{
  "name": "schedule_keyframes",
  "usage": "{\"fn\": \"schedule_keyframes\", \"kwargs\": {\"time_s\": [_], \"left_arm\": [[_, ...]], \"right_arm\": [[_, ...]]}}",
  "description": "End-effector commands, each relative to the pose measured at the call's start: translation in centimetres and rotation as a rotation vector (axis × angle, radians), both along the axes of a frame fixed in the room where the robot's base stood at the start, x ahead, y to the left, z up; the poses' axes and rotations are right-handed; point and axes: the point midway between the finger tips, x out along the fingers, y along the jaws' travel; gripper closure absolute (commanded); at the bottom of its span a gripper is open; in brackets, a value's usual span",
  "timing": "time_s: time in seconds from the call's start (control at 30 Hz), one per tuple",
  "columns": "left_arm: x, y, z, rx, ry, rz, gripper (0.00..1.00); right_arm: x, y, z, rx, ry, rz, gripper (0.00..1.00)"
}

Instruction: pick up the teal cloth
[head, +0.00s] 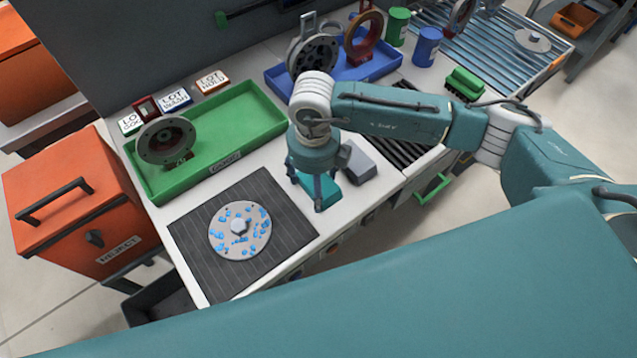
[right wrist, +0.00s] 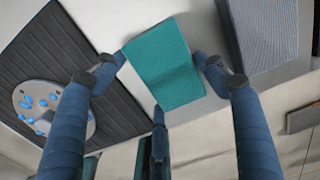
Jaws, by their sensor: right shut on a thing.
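The teal cloth (head: 326,190) lies at the front part of the white worktop, partly hidden under my right gripper (head: 317,190) in the head view. In the right wrist view the cloth (right wrist: 162,65) is a folded, textured block between the fingers of my right gripper (right wrist: 160,75). The gripper points down and is shut on the cloth, with fingers at its sides. I cannot tell whether the cloth is clear of the worktop. My left gripper is not in view.
A grey block (head: 357,163) stands close to the right of the cloth. A dark ribbed mat (head: 190,235) bears a blue-spotted disc (head: 240,230) on the left. A green tray (head: 265,120), blue tray (head: 385,72) and orange reject bin (head: 75,215) stand around.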

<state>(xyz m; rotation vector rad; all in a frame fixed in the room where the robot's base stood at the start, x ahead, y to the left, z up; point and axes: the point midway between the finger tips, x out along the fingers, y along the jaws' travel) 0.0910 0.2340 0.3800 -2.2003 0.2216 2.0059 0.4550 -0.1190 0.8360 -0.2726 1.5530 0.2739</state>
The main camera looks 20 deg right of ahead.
Motion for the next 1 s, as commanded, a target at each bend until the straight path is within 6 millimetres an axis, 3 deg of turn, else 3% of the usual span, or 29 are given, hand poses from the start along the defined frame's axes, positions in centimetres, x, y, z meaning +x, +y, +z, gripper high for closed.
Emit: {"fn": "schedule_keyframes", "kwargs": {"time_s": [0.27,0.43,0.8,1.0], "left_arm": [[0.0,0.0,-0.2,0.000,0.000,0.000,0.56],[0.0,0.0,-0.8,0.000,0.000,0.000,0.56],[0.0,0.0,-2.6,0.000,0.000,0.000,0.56],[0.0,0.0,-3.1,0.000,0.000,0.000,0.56]], "right_arm": [[0.1,0.0,0.8,0.002,-0.002,0.000,0.55],[0.1,0.0,3.2,0.002,-0.005,0.002,0.56],[0.2,0.1,13.5,0.001,-0.007,0.002,0.56],[0.1,0.0,17.8,-0.001,-0.004,0.001,0.56]]}}
